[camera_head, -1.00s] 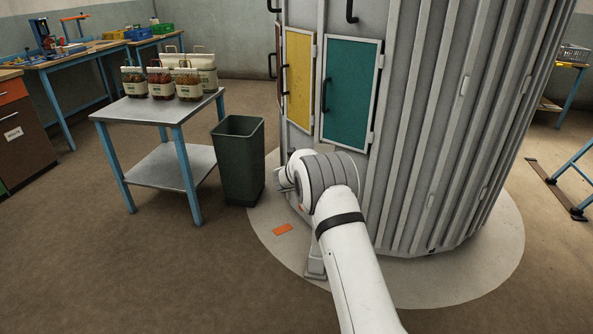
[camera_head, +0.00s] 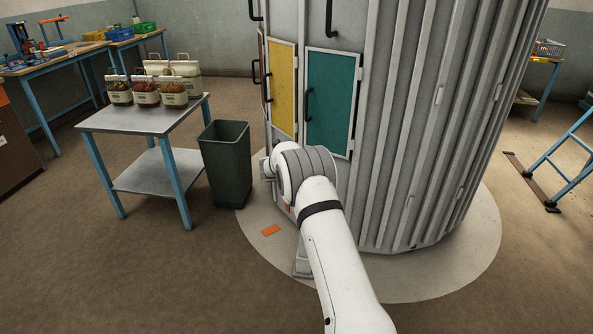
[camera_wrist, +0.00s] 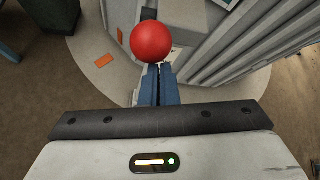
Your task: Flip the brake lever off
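A round red knob (camera_wrist: 151,42), which looks like the brake lever's end, shows in the wrist view just past my fingertips. The lever's shaft is hidden. My gripper (camera_wrist: 159,70) has its two blue fingers together with only a thin dark line between them. They point at the underside of the knob. I cannot tell whether the tips touch it. In the head view my own arm hides the gripper and the knob. A pale post foot (camera_head: 303,262) shows beside my arm on the round grey floor pad.
A big ribbed grey drum (camera_head: 400,130) with a yellow door (camera_head: 283,88) and a green door (camera_head: 330,103) stands ahead. A dark green bin (camera_head: 227,165) and a metal table (camera_head: 150,117) with baskets stand to the left. An orange plate (camera_head: 271,230) lies on the pad.

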